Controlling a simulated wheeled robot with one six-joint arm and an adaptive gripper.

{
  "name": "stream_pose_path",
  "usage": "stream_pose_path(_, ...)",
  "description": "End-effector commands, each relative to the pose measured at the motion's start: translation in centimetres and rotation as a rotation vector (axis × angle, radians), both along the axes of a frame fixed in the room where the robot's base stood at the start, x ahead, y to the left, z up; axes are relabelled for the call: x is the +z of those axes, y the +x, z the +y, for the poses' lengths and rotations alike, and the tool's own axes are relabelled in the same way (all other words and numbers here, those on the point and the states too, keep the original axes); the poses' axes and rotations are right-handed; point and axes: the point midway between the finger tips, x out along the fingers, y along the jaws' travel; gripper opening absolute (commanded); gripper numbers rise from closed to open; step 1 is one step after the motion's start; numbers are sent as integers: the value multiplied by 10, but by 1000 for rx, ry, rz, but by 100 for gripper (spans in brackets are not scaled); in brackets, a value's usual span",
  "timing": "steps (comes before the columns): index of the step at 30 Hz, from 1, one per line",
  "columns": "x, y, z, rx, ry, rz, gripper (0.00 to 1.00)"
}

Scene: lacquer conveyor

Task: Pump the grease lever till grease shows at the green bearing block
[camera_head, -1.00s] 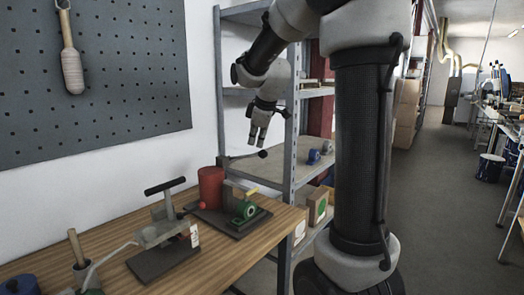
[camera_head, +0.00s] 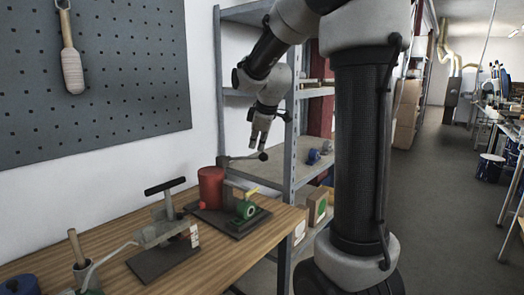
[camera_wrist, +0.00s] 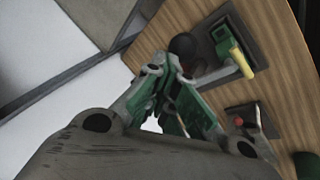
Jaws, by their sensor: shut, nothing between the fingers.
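The grease lever (camera_head: 238,158) is a thin dark bar running right from the top of the red pump canister (camera_head: 211,188) to a dark ball knob (camera_head: 263,156). The knob also shows in the wrist view (camera_wrist: 182,45). My gripper (camera_head: 258,149) points down just above the knob, its fingers shut with nothing between them; I cannot tell whether they touch the knob. In the wrist view my gripper (camera_wrist: 170,66) has green finger pads close together. The green bearing block (camera_head: 245,209) sits on a dark plate right of the canister, with a yellow piece above it. I cannot make out grease there.
The wooden bench (camera_head: 240,262) also holds a clamp-like device with a black T-handle (camera_head: 165,186) and a pot with a wooden handle (camera_head: 75,245). A metal shelf rack (camera_head: 291,150) stands behind. A pegboard (camera_head: 90,80) hangs at left.

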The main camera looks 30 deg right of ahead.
Motion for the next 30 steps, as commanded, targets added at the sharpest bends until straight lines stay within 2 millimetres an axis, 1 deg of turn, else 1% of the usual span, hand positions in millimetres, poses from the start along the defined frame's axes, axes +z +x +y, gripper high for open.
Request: stream_pose_path(30, -12, -4, -1, -1, 1, 2, 0)
